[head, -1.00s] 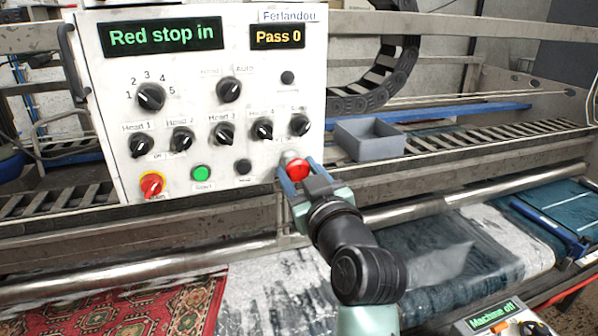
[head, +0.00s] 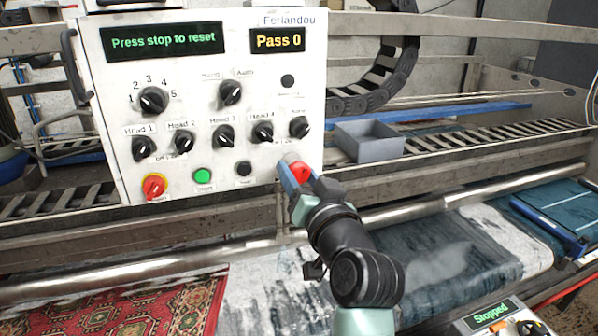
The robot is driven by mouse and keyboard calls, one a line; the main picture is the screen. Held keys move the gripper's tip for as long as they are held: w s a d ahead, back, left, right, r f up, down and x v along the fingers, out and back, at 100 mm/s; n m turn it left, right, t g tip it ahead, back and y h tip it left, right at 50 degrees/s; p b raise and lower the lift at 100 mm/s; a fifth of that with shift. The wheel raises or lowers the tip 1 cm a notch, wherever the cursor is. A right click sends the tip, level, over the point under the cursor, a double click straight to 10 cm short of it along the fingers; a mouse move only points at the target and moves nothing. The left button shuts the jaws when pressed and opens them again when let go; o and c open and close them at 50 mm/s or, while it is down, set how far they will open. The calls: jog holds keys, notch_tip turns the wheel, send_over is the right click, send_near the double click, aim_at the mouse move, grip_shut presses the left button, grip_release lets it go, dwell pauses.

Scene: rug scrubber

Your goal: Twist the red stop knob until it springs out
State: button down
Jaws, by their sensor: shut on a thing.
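The red stop knob (head: 300,171) is at the lower right corner of the white control panel (head: 105,180) in the head view. My gripper (head: 297,174) is shut on the knob, its blue-grey fingers on either side, and partly hides it. The gripper is rolled so that one finger shows in front at the left. The panel's green display (head: 163,40) reads "Press stop to reset". The yellow display (head: 278,40) reads "Pass 0".
Black selector knobs (head: 224,135), a green button (head: 203,175) and a red-and-yellow switch (head: 154,186) are left of the gripper. A grey bin (head: 368,142) stands right of the panel. Rugs lie below. A small display (head: 491,312) at lower right reads "Stopped".

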jog(key=shift+m, duration=0.5)
jog(key=shift+w, duration=0.1)
jog(key=shift+c, duration=1.5)
grip_release()
jog(key=b+v, duration=0.5)
jog(key=v, duration=0.8)
